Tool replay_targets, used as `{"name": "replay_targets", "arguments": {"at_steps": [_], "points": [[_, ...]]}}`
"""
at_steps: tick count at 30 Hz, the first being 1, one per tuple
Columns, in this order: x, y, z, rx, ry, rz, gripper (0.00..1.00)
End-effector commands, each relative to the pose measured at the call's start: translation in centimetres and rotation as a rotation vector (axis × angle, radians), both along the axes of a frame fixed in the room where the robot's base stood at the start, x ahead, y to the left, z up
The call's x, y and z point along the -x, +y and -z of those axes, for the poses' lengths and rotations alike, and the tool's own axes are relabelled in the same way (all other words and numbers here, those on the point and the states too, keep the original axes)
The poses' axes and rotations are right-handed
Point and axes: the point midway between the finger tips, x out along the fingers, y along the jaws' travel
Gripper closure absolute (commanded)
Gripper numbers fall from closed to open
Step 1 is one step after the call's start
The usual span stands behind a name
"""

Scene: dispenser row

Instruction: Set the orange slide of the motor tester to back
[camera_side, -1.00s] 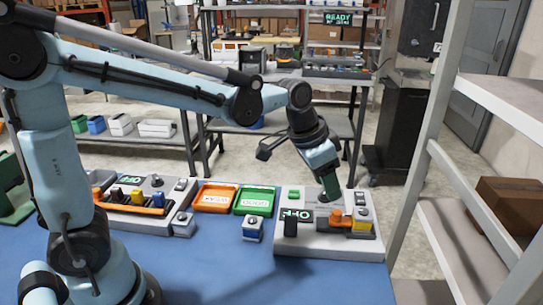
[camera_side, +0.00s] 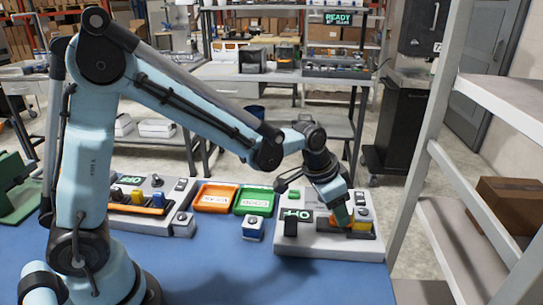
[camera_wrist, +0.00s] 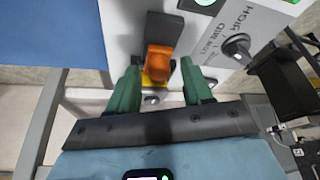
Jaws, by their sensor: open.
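The motor tester is a light grey box (camera_side: 318,242) at the right end of the blue table, with a green display (camera_side: 297,214) and a black handle (camera_side: 290,229). In the wrist view, the orange slide (camera_wrist: 158,58) stands at the dark end of its slot, with a yellow part (camera_wrist: 155,76) close by. My gripper (camera_wrist: 160,66) is open, its two green fingers on either side of the orange slide with gaps visible. In the side view my gripper (camera_side: 344,216) is low over the tester and largely hides the orange slide; the yellow part (camera_side: 362,226) shows beside it.
Left of the tester are a small button box (camera_side: 253,230), a green tray (camera_side: 254,201), an orange tray (camera_side: 215,198) and another panel (camera_side: 150,215) with several knobs. A metal shelf (camera_side: 450,190) rises at the right.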

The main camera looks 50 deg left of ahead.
Motion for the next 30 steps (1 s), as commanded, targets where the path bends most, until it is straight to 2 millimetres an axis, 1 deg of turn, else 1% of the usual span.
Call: {"name": "replay_targets", "arguments": {"at_steps": [1,10,19,26,30], "points": [[0.0,0.0,0.0,0.000,0.000,0.000,0.53],[0.0,0.0,0.0,0.000,0.000,0.000,0.99],[0.1,0.2,0.0,0.000,0.000,-0.001,1.00],[1.8,1.9,-0.1,-0.001,0.000,-0.003,1.00],[2.0,2.1,0.0,-0.002,0.000,-0.002,1.00]]}}
